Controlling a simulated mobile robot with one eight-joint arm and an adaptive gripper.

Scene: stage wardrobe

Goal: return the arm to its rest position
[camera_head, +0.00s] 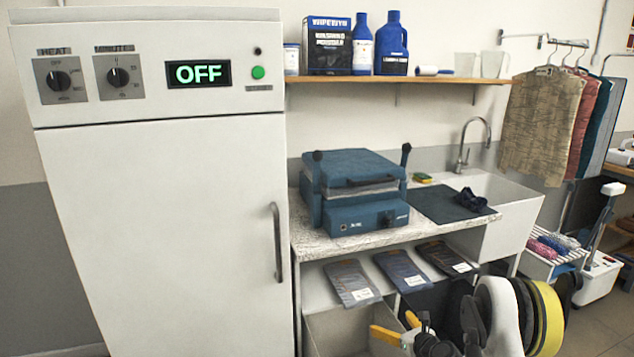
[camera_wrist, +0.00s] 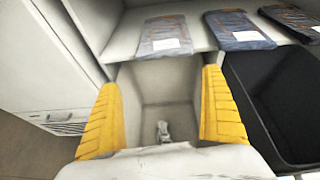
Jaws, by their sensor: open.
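My gripper (camera_head: 396,327) is low at the bottom of the head view, in front of the open shelf unit under the counter. Its two yellow fingers stand wide apart with nothing between them. In the wrist view the gripper (camera_wrist: 160,82) points into a pale open bin (camera_wrist: 158,72) below the shelf. A small light grey thing (camera_wrist: 163,131) shows low between the fingers; I cannot tell what it is.
A tall white cabinet (camera_head: 165,230) reading OFF stands close on the left. A blue press (camera_head: 355,190) sits on the counter (camera_head: 305,238), left of a sink (camera_head: 505,188). Packets (camera_head: 352,283) lie on the shelf below. A black bin (camera_wrist: 270,105) is beside the pale one. Garments (camera_head: 540,120) hang right.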

